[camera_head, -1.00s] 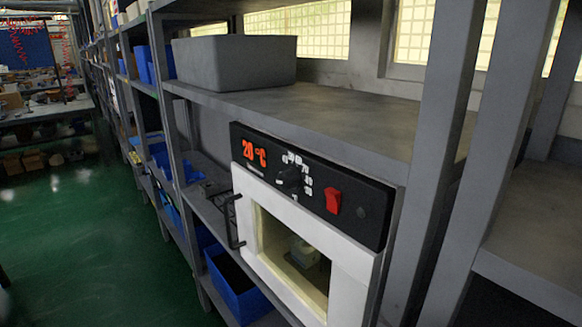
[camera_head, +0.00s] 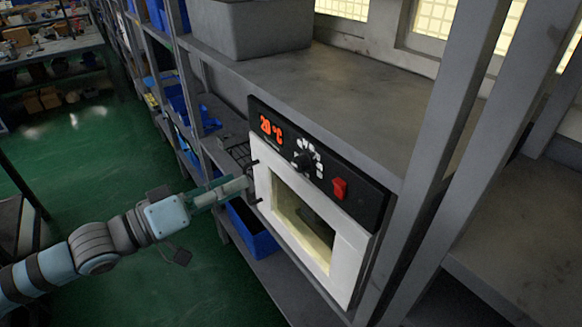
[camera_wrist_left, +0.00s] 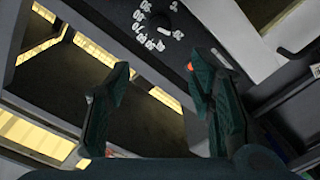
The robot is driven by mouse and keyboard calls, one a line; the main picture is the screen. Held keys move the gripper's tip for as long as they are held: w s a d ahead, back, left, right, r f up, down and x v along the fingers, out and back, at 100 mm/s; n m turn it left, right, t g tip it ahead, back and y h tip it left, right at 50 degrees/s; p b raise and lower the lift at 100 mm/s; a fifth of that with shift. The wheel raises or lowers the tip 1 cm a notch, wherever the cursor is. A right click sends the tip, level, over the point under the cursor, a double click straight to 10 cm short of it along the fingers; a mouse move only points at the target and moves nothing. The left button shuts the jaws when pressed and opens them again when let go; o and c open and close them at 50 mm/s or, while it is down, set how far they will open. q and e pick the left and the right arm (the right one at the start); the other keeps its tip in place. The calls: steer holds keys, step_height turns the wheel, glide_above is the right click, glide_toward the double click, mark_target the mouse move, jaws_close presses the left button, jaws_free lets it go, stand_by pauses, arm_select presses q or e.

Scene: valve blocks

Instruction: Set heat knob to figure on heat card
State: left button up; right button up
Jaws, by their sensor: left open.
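The black heat knob (camera_head: 302,161) sits on the oven's black control panel (camera_head: 372,196), with white figures around it. I cannot make out a heat card. My right gripper is not in view.
The white oven (camera_head: 347,255) has a windowed door and a red switch (camera_head: 339,188). It stands on a grey metal rack, under a shelf with a grey bin (camera_head: 250,28). A blue bin (camera_head: 252,232) is below. Rack posts stand at the right; green floor is open at left.

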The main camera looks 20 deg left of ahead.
mark_target(296, 165)
arm_select(q)
steer(key=shift+h, duration=0.3)
steer(key=x, duration=0.4)
steer(key=b+x, duration=0.1)
steer(key=x, duration=0.3)
steer(key=f+b+x, duration=0.1)
steer(key=x, duration=0.4)
steer(key=shift+s+d+f, duration=0.1)
steer(key=shift+s+d, duration=0.1)
steer(key=shift+d, duration=0.2)
steer(key=shift+a, duration=0.15)
steer(key=c, duration=1.2)
steer(key=shift+o, duration=0.2)
steer(key=shift+b, duration=0.3)
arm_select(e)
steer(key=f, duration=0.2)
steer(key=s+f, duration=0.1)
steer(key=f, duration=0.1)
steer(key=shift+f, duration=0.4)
